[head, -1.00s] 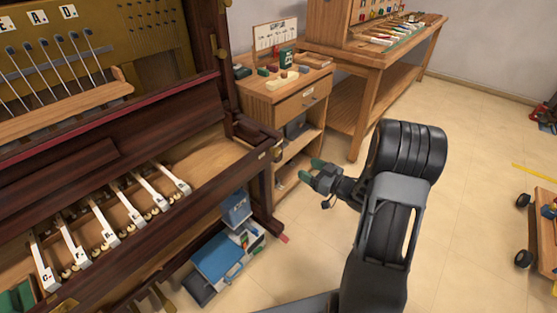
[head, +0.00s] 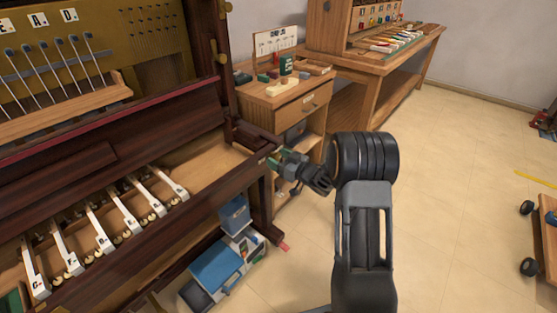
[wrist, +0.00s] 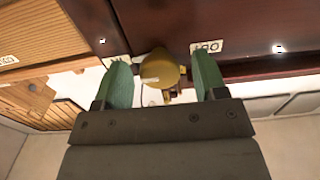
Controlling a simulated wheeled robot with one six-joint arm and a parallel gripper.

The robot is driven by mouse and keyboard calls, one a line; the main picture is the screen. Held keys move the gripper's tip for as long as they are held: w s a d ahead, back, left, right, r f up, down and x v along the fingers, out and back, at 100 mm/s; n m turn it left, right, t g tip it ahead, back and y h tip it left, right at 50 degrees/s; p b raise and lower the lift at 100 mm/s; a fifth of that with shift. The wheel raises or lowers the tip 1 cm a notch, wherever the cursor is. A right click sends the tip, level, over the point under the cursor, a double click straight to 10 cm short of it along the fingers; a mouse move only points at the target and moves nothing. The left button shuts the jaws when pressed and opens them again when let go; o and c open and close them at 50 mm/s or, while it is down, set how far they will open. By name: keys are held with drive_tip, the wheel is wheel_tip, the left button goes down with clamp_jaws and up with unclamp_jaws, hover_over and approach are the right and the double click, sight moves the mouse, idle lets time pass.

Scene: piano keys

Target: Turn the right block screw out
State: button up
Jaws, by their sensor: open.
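The right block screw is a brass thumb screw (wrist: 160,72) under the dark red wood of the piano's right end (wrist: 160,18) in the wrist view. A cream label reading OUT (wrist: 207,47) is to its right. Another cream label (wrist: 118,61) at its left is mostly hidden by a finger. My gripper (wrist: 163,85) is open, its green fingers on either side of the screw, with gaps visible on both sides. In the head view my gripper (head: 277,157) is at the right end of the piano's key bed; the screw cannot be made out there.
White keys (head: 103,232) lie in the open piano (head: 130,260) at left. A wooden cabinet (head: 283,105) stands close behind my gripper. A blue box (head: 215,268) is on the floor below.

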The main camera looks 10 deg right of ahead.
drive_tip(key=c, duration=0.9)
